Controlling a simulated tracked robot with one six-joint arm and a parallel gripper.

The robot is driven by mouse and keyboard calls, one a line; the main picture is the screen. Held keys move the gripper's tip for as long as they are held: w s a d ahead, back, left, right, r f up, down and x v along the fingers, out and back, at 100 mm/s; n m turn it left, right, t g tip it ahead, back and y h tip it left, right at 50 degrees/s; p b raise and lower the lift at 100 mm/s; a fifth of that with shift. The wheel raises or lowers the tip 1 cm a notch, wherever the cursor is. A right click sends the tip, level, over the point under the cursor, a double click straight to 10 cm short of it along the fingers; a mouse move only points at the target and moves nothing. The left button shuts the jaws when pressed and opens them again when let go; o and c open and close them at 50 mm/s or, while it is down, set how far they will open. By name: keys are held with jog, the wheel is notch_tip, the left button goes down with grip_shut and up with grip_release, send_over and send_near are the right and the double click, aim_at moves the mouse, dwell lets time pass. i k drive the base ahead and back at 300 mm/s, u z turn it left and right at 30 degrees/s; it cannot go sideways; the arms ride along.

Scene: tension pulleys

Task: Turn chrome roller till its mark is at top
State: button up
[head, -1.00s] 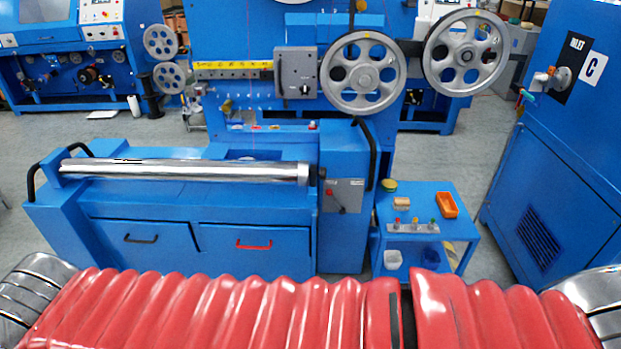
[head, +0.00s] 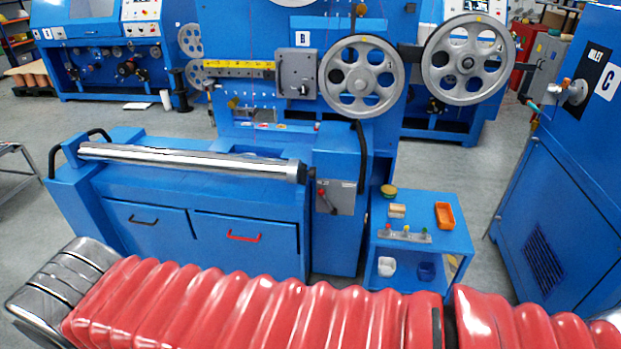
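The chrome roller (head: 190,159) lies lengthwise on top of a blue machine bench (head: 150,190), at the left of the head view. Its right end has a dark collar beside a grey control plate (head: 335,197). Bright and dark reflections run along the roller, and I cannot make out its mark for sure. My gripper is not in view, and nothing touches the roller where it shows.
A red ribbed cover, apparently part of my own arm, crosses the bottom. Right of the bench stands a small blue table (head: 455,240) with an orange tray (head: 445,215). A blue cabinet marked C (head: 565,190) stands at right. Two spoked pulleys (head: 360,77) (head: 467,60) hang behind.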

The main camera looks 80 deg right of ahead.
aim_at(230, 165)
jog(key=z, duration=0.05)
jog(key=k, duration=1.3)
jog(key=z, duration=1.75)
jog(key=i, duration=1.6)
jog(key=z, duration=0.05)
